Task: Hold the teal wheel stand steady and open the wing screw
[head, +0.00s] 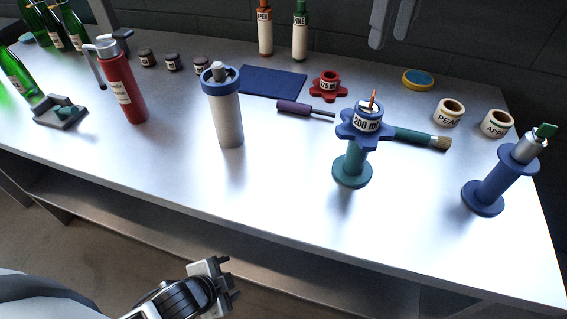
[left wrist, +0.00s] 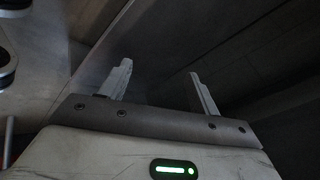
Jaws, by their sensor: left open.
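The teal wheel stand (head: 352,168) stands upright on the table, right of centre in the head view. A blue lobed wheel (head: 346,131) sits around its upper part, below a collar labelled "200 ml". A thin orange piece (head: 373,98) sticks up from the top; I cannot tell whether it is the wing screw. My left gripper (left wrist: 160,88) shows in the left wrist view, open and empty, with the stand not visible there.
A blue stand (head: 489,190) with a teal-topped cylinder is at right. A grey cylinder (head: 229,122) and red bottle (head: 124,95) stand left. A teal-handled brush (head: 415,137) lies just behind the stand. The front table strip is clear.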

